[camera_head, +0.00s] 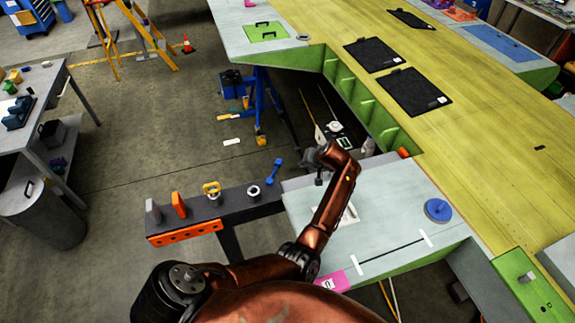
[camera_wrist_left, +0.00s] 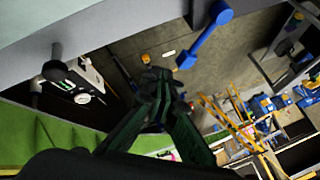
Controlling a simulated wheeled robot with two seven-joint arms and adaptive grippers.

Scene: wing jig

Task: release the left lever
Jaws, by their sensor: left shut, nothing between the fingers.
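A blue lever with rounded ends (camera_head: 273,172) stands at the right end of the dark rail, beside the pale wing panel. It also shows in the left wrist view (camera_wrist_left: 205,37), slanting at the upper right of the fingers. My left gripper (camera_head: 321,163) is over the panel's far left edge, to the right of the blue lever and apart from it. In the left wrist view its fingers (camera_wrist_left: 156,76) are together and empty. A dark-knobbed post (camera_wrist_left: 58,68) juts from the panel's edge there. I cannot tell which of these is the left lever. My right gripper is out of view.
The dark rail (camera_head: 228,207) carries several clamps and fittings. The pale panel (camera_head: 385,195) bears a blue disc (camera_head: 438,210). The yellow-green wing (camera_head: 480,130) fills the right. A blue stand (camera_head: 258,105) is beyond the rail. Open floor (camera_head: 150,130) lies to the left.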

